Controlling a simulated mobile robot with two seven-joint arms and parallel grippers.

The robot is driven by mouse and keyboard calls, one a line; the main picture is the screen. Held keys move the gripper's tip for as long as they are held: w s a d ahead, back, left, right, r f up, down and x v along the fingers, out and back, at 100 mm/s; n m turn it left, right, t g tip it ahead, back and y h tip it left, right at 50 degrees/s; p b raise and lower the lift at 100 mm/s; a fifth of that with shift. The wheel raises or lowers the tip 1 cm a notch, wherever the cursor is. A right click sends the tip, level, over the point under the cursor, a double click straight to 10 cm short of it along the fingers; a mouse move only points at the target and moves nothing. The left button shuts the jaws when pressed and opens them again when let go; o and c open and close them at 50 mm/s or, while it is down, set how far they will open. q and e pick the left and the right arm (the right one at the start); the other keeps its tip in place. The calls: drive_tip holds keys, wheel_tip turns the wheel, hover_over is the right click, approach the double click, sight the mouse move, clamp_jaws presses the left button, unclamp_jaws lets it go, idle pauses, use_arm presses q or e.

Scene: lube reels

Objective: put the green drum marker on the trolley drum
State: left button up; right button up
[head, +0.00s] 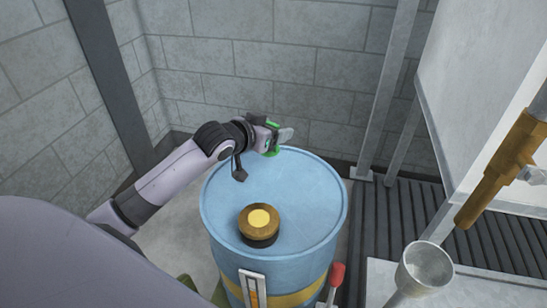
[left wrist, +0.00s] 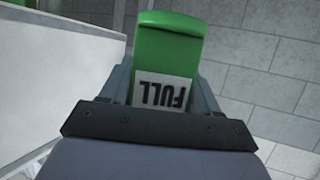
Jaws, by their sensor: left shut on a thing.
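The green drum marker (left wrist: 168,45) has a white label reading FULL, upside down in the left wrist view. My left gripper (head: 277,137) is shut on it, with a finger on each side. In the head view only small green parts of the marker (head: 272,152) show around the fingers. The blue drum (head: 310,195) stands upright with a yellow band around its side. The gripper and marker appear over the drum's far rim; I cannot tell the height or whether they touch. My right gripper is not in view.
A brown cap with a yellow top (head: 259,220) sits on the near part of the drum lid. A red-handled part (head: 336,275) is at its right side. A grey funnel (head: 425,265) and a bronze fitting (head: 500,170) are at the right. Block walls stand behind.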

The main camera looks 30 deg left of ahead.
use_arm(q)
drive_tip(key=shift+f+b, duration=0.75)
drive_tip(key=shift+f, duration=2.85)
drive_tip(key=shift+f, duration=0.1)
drive_tip(key=o, duration=1)
drive_tip(key=shift+o, duration=0.2)
drive_tip(key=shift+r, duration=0.2)
drive_tip(key=p+v, duration=0.2)
drive_tip(key=v, duration=0.8)
drive_tip(key=shift+s+a, duration=0.1)
drive_tip(key=shift+s, duration=0.15)
drive_tip(key=shift+s+r+p, duration=0.2)
drive_tip(key=shift+s+p, duration=0.15)
drive_tip(key=shift+s, duration=0.35)
